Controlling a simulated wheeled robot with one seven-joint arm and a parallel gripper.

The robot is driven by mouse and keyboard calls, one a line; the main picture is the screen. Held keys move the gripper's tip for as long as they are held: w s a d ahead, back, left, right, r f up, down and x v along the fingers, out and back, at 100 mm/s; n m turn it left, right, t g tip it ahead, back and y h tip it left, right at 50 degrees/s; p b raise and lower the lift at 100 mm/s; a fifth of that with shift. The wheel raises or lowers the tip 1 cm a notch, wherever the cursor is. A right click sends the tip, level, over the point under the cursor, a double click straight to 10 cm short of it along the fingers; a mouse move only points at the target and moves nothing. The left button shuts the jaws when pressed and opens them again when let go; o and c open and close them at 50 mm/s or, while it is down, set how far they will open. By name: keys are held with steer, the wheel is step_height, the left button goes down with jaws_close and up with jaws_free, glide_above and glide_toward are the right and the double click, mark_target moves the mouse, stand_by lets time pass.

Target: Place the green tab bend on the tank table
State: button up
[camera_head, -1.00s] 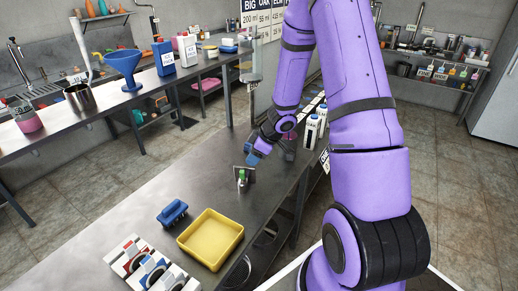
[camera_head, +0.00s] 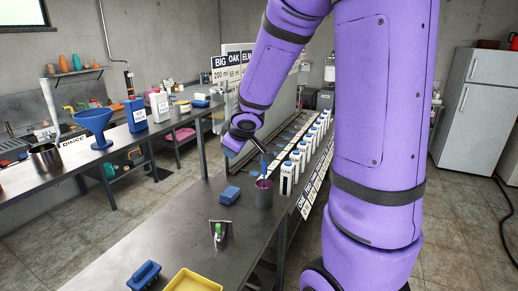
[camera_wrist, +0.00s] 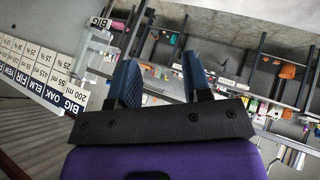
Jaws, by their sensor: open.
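The green tab bend (camera_head: 219,235), a small grey metal bend with a green tab, stands on the dark steel table (camera_head: 165,236) in the head view, near the front. My gripper (camera_head: 231,151) is above the far part of that table, beyond the bend and clear of it. In the wrist view my gripper (camera_wrist: 163,82) has its two blue fingers wide apart with nothing between them. The bend does not show in the wrist view. I cannot tell from the frames which surface is named the tank table.
White bottles (camera_head: 287,178) line the right edge. The left bench (camera_head: 75,165) carries a blue funnel (camera_head: 93,125).

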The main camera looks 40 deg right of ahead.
steer(key=s+a+r+m+h, duration=0.1)
steer(key=s+a+r+m, duration=0.35)
steer(key=s+r, duration=0.6)
steer(key=s+a+r+g+y, duration=0.1)
steer(key=s+a, duration=0.3)
steer(key=s, duration=0.3)
steer(key=s+a+r+g+y, duration=0.1)
steer(key=s+a+y, duration=0.1)
steer(key=s+a, duration=0.3)
steer(key=s, duration=0.3)
steer(key=shift+m, duration=0.25)
